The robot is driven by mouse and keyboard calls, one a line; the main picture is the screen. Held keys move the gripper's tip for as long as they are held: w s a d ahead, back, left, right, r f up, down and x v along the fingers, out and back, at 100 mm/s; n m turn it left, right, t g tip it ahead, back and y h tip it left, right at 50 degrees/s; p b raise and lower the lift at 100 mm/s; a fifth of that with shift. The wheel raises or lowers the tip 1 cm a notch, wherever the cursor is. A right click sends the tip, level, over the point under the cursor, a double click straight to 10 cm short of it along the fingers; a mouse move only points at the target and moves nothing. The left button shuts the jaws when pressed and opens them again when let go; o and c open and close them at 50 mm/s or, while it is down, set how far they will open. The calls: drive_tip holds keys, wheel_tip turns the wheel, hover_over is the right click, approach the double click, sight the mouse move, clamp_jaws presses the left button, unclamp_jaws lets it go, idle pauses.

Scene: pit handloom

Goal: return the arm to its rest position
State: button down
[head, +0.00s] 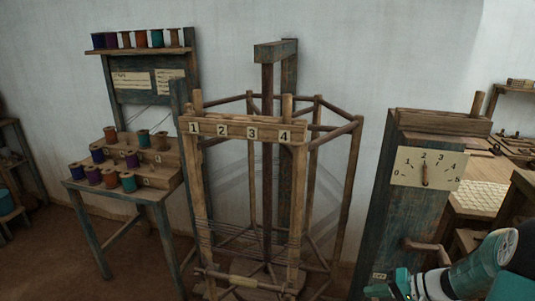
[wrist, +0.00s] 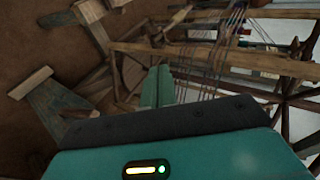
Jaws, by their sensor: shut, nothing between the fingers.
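My gripper (wrist: 158,86) shows in the wrist view as two teal fingers pressed together with nothing between them. In the head view my arm enters at the lower right, and the teal end of my gripper (head: 380,290) is low in front of the blue-grey post, near its small OFF label (head: 378,276). The fingertips are partly cut off by the frame's bottom edge there. No held object shows in either view.
The post carries a dial (head: 428,168), pointer near 2, and a wooden lever (head: 424,245). A warping frame numbered 1 to 4 (head: 240,130) stands in the middle. A spool stand (head: 135,190) is at left. A loom bench (head: 480,195) is at right.

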drive_tip(key=s+a+r+n+h, duration=0.2)
drive_tip(key=s+a+r+h, duration=0.3)
drive_tip(key=s+a+r, duration=0.2)
drive_tip(key=s+a+r+n+h, duration=0.2)
drive_tip(key=s+a+r+h, duration=0.3)
drive_tip(key=s+r, duration=0.7)
drive_tip(key=shift+a+r, duration=0.65)
drive_tip(key=shift+a, duration=0.55)
